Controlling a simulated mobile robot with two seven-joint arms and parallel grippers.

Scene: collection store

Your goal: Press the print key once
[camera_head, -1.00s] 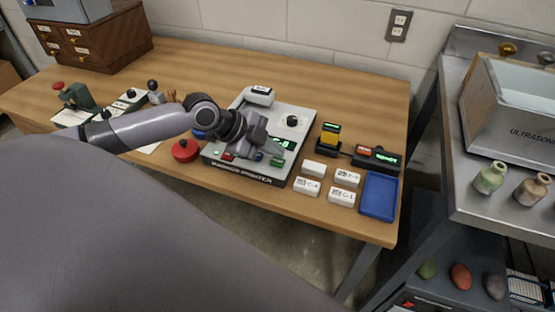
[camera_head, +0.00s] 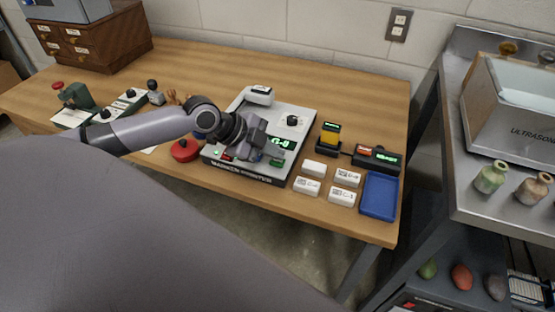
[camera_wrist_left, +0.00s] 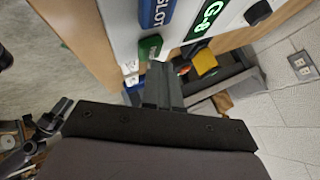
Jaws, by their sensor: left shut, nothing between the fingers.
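The label printer (camera_head: 252,117) is a light grey box with a dark front edge on the wooden bench. Its green key (camera_head: 277,163) is near the front right corner, and also shows in the left wrist view (camera_wrist_left: 150,47). No word is readable on it. My left gripper (camera_head: 276,154) is shut and empty, low over the printer's front right part. In the left wrist view its fingertips (camera_wrist_left: 158,70) are right by the green key; I cannot tell whether they touch. A blue SLOT key (camera_wrist_left: 157,12) and a lit green display (camera_wrist_left: 209,19) are beside it.
White label blocks (camera_head: 307,186) and a blue tray (camera_head: 379,195) lie right of the printer. A black stand with a yellow piece (camera_head: 329,136) and a dark unit with a green readout (camera_head: 376,159) stand behind them. A red round knob (camera_head: 185,150) is to the left.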

